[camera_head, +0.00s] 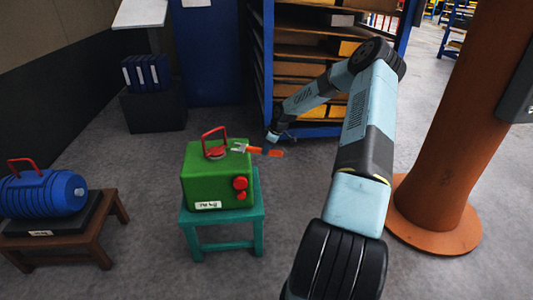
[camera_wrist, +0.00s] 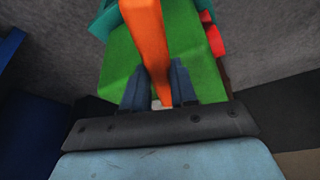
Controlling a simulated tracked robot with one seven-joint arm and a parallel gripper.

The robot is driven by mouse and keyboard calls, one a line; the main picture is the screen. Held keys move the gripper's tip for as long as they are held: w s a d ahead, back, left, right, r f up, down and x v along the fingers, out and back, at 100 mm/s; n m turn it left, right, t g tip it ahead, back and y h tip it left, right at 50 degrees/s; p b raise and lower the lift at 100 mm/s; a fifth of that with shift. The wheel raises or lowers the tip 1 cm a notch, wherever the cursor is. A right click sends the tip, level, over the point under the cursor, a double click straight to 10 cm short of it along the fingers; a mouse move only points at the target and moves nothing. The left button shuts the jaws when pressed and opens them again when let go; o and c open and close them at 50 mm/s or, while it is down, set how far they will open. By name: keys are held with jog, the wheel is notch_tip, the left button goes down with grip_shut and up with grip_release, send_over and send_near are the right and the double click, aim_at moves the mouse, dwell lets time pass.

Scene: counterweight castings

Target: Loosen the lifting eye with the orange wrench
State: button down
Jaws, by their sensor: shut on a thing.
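The green counterweight casting (camera_head: 205,187) stands on a teal stool (camera_head: 237,217). The red lifting eye (camera_head: 214,136) stands upright on its top, with a round red base. The orange wrench (camera_head: 276,153) lies roughly level at the casting's upper right, its silver open jaw pointing left toward the eye's base. I cannot tell whether the jaw touches the base. My gripper (camera_head: 266,151) is shut on the wrench handle, right of the casting. In the wrist view, the orange handle (camera_wrist: 150,40) runs up from between my fingers (camera_wrist: 159,88) over the green casting (camera_wrist: 120,65); the jaw and eye are not seen.
A blue casting (camera_head: 42,193) with a red handle sits on a brown table (camera_head: 93,227) at left. Shelving (camera_head: 268,75) stands behind; an orange-brown column (camera_head: 455,130) stands at right. Floor around the stool is clear.

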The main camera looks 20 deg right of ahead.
jog(key=shift+r, duration=2.2)
